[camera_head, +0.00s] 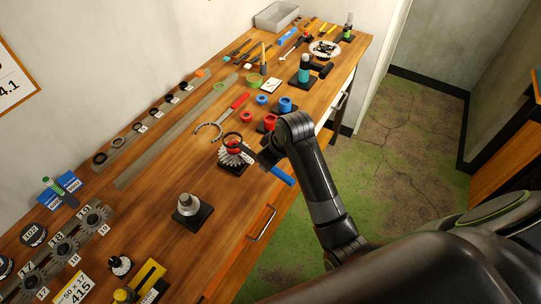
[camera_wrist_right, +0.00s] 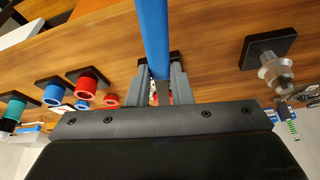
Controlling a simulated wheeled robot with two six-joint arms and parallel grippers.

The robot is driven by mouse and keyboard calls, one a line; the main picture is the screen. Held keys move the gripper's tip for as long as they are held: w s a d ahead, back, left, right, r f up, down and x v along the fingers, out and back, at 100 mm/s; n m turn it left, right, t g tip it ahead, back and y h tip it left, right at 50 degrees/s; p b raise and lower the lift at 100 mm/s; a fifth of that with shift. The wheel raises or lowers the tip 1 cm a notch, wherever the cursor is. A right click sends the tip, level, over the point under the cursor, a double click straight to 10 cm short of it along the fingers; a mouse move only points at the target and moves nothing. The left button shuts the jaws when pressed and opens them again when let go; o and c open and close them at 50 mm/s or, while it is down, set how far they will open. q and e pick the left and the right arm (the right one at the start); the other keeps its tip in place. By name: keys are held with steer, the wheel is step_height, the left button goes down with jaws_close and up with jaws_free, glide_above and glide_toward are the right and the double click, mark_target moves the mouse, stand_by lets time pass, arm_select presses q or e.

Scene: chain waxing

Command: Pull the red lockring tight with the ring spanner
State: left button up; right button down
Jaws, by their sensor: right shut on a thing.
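The red lockring (camera_head: 233,146) sits on top of a toothed silver sprocket on a dark square base (camera_head: 232,166), near the middle of the bench. My right gripper (camera_head: 266,157) is shut on the ring spanner, whose blue handle (camera_head: 282,176) sticks out toward the bench's front edge. The spanner's dark head reaches over the lockring; I cannot tell how fully it sits on it. In the right wrist view the blue handle (camera_wrist_right: 153,35) runs up between the fingers of my right gripper (camera_wrist_right: 158,80), and only specks of red show behind them. My left gripper is out of view.
Red and blue cups (camera_head: 286,104) stand just behind my right arm. A red-handled hook tool (camera_head: 239,101) lies beyond the sprocket. A silver stepped post (camera_head: 187,204) stands on a dark base to the left. Bare bench lies between that post and the sprocket.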

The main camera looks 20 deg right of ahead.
steer(key=shift+f+p, duration=0.35)
steer(key=shift+f, duration=0.15)
stand_by(1.1)
steer(key=shift+f, duration=1)
stand_by(0.5)
steer(key=c, duration=2)
jaws_free()
jaws_close()
steer(key=shift+s+a, duration=0.1)
steer(key=shift+a, duration=0.1)
steer(key=shift+s+a+m+h, duration=0.35)
steer(key=shift+a+m, duration=0.45)
steer(key=shift+m, duration=0.2)
